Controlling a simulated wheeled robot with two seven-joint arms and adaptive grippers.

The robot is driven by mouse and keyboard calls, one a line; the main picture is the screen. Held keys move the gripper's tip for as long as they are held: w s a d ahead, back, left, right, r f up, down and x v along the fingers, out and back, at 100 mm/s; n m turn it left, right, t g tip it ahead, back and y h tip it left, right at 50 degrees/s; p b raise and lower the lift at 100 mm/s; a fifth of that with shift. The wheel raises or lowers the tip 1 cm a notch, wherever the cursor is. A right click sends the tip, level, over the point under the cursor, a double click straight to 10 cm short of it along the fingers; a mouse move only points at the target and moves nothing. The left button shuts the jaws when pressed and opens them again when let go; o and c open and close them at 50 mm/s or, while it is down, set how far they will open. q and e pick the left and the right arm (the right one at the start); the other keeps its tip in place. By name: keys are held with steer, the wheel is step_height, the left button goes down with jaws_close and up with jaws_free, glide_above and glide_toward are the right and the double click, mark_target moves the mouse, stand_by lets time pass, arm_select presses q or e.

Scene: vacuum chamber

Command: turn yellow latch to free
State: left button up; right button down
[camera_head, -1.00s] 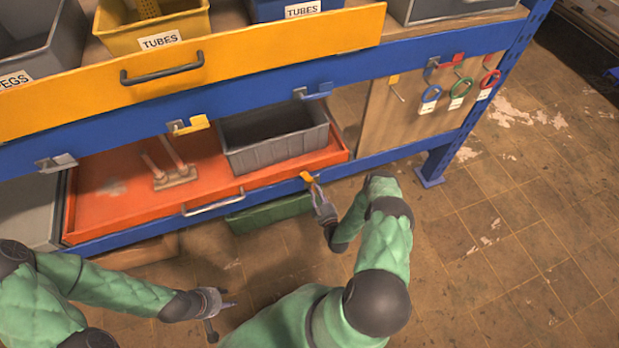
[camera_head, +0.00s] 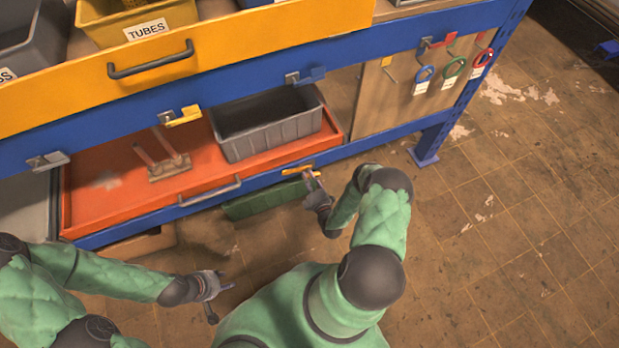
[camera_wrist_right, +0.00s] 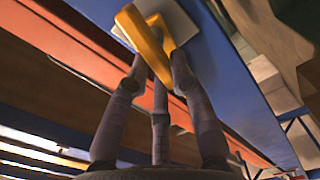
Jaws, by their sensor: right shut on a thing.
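A yellow-orange latch (camera_head: 298,170) sits on the lower blue beam, near the right end of the red drawer (camera_head: 105,203). It lies about along the beam. My right gripper (camera_head: 309,177) is shut on it. In the right wrist view the latch (camera_wrist_right: 146,44) slants between my right gripper's fingers (camera_wrist_right: 152,65), in front of a pale plate on the blue beam. A second, yellow latch (camera_head: 184,117) sits on the upper beam, untouched. My left gripper (camera_head: 222,299) is low over the floor, empty, its fingers apart.
The red drawer holds a grey bin (camera_head: 268,134) and a small stand with rods (camera_head: 167,163). A blue latch (camera_head: 306,76) and a grey latch (camera_head: 47,161) are on the upper beam. A green bin (camera_head: 262,200) is below. The floor at right is clear.

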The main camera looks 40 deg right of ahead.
steer(key=shift+a+f+n, duration=0.15)
steer(key=shift+a+n, duration=0.05)
steer(key=shift+n, duration=0.4)
steer(key=shift+a+f+n, duration=0.15)
steer(key=shift+n, duration=0.45)
steer(key=shift+f, duration=0.1)
steer(key=c, duration=1.2)
jaws_free()
steer(key=shift+o, duration=0.5)
steer(key=shift+d, duration=0.1)
steer(key=v, duration=1.2)
steer(key=shift+d, duration=0.1)
